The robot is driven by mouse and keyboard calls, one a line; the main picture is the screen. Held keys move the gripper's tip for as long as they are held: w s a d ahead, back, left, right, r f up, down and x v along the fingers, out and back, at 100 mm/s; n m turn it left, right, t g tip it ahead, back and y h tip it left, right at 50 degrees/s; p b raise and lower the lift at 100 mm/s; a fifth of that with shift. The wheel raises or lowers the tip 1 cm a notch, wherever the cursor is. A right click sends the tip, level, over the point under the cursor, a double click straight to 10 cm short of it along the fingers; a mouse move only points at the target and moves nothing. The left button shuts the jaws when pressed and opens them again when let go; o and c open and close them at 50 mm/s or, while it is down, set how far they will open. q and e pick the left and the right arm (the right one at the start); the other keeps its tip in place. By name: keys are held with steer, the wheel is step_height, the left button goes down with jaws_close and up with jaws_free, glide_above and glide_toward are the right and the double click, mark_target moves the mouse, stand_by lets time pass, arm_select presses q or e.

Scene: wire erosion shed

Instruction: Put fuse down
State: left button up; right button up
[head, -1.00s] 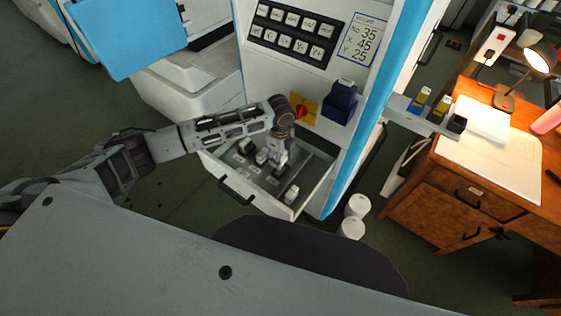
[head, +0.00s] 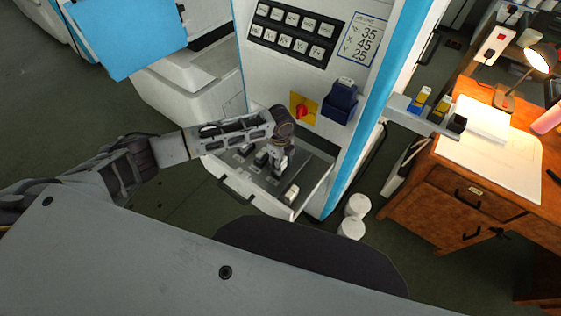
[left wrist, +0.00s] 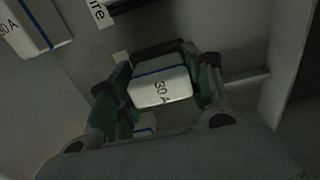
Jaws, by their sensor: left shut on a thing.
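A white fuse (left wrist: 160,90) with a blue stripe and "30 A" print sits between the green-padded fingers of my left gripper (left wrist: 158,84). In the head view my left gripper (head: 278,170) points down into the open drawer (head: 314,178) of the white machine. Whether the held fuse touches the drawer floor cannot be told. Another white fuse (head: 291,194) stands near the drawer's front right. A second 30 A fuse (left wrist: 36,28) shows at upper left in the wrist view. My right gripper is out of view.
The machine's panel with a red knob (head: 301,112) and a blue holder (head: 339,102) rises behind the drawer. The drawer handle (head: 235,191) faces front. White cylinders (head: 355,212) stand on the floor at right, near a wooden desk (head: 455,190).

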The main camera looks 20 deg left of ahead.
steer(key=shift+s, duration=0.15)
arm_select(q)
steer(key=shift+f, duration=0.25)
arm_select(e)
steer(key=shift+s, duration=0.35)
arm_select(q)
steer(key=o, duration=1)
steer(key=shift+o, duration=0.2)
